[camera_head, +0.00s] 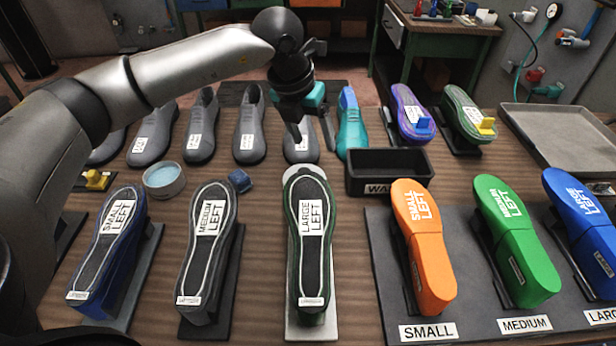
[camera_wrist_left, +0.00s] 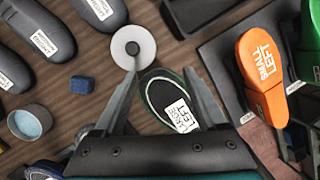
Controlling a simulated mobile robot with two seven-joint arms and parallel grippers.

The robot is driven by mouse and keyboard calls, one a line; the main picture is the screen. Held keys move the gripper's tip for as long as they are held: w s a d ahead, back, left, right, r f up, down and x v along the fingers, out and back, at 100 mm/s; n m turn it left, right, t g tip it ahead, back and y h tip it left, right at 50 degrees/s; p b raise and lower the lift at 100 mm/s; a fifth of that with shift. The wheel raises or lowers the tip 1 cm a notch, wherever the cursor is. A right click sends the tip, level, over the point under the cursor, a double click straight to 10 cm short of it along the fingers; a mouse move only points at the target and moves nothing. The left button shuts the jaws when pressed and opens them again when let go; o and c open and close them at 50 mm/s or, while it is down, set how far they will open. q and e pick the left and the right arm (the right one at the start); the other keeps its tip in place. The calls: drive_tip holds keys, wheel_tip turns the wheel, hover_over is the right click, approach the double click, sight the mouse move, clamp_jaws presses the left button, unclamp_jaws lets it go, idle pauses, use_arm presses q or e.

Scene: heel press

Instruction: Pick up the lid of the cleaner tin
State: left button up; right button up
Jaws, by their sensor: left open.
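The lid (camera_wrist_left: 133,46) is a pale round disc with a dark centre, flat on the wooden table in the left wrist view. In the head view it is largely hidden near the toe of the large left shoe. The cleaner tin (camera_head: 164,179) stands uncovered on the left with pale blue contents; it also shows in the left wrist view (camera_wrist_left: 29,122). My left gripper (camera_head: 297,136) is open and empty, pointing down above the table behind that shoe. In the left wrist view its fingertips (camera_wrist_left: 159,77) are apart, with the lid beyond the left one. My right gripper is out of view.
The large left shoe (camera_head: 310,240) stands sole-up beside the lid. A small blue block (camera_head: 240,181) lies between tin and lid. A black open box (camera_head: 388,171) is right of the lid. Grey shoes (camera_head: 250,125) line the back. Coloured forms (camera_head: 422,245) stand at right.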

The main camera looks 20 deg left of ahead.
use_arm(q)
drive_tip(key=a+y, duration=0.2)
drive_tip(key=a, duration=0.2)
hover_over(304, 171)
drive_tip(key=s, duration=0.2)
drive_tip(key=shift+n, duration=0.3)
wheel_tip(304, 171, down, 8)
drive_tip(key=shift+x, duration=3.1)
drive_tip(key=shift+d, duration=0.15)
drive_tip(key=shift+c, duration=0.2)
drive_tip(key=shift+r, duration=0.1)
drive_tip(key=c, duration=1.1)
